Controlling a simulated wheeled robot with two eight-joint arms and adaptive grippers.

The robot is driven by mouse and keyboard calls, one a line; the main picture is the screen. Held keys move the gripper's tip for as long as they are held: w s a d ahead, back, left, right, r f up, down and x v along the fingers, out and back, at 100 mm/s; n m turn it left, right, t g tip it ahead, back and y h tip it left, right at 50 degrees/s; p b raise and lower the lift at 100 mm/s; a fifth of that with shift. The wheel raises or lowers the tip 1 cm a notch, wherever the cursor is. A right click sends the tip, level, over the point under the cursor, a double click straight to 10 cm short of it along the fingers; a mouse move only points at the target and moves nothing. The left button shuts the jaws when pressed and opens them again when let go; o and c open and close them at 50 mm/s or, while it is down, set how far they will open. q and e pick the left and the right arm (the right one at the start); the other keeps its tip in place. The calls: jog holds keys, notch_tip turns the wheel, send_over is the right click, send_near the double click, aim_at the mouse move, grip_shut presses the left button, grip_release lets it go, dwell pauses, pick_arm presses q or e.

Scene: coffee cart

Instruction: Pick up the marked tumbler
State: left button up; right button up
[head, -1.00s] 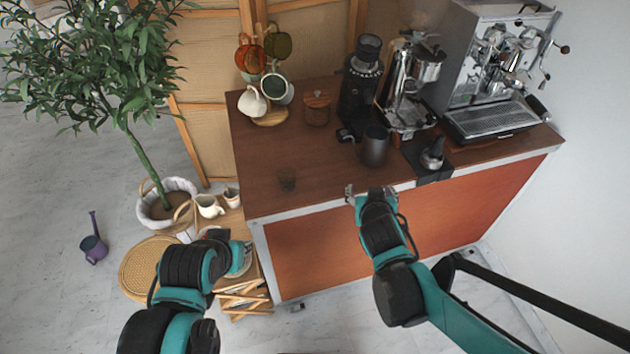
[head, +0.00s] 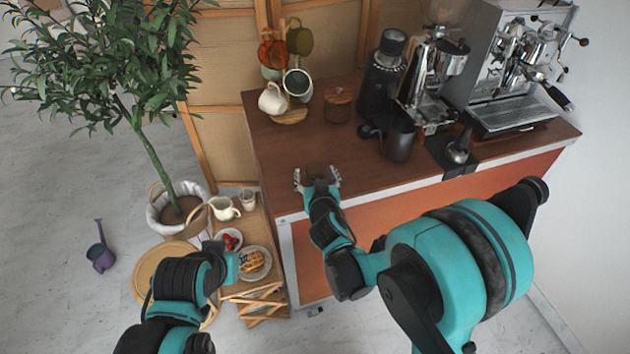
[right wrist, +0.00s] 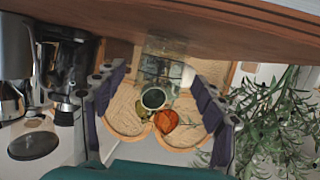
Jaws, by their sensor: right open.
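The tumbler, a small see-through brownish glass, stands on the wooden counter near its front left part. In the head view the tumbler (head: 318,169) shows only partly, behind my right gripper (head: 318,180). The right gripper is open, its fingers spread to either side of the glass. In the right wrist view, which is upside down, the tumbler (right wrist: 166,52) shows clear between and beyond the open fingers of the gripper (right wrist: 165,105), not gripped. My left gripper (head: 231,266) is low at the left, over the small side stand; its fingers cannot be made out.
The counter (head: 380,177) bears a mug tree (head: 290,115), a lidded jar (head: 338,104), a grinder (head: 380,80), a dark pitcher (head: 400,141) and an espresso machine (head: 505,75). A potted tree (head: 150,150) and a side stand with plates (head: 254,264) are at the left.

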jog(key=shift+x, duration=0.95)
jog(key=shift+s, duration=0.1)
jog(key=shift+c, duration=0.2)
jog(key=c, duration=1.3)
jog(key=shift+o, duration=0.2)
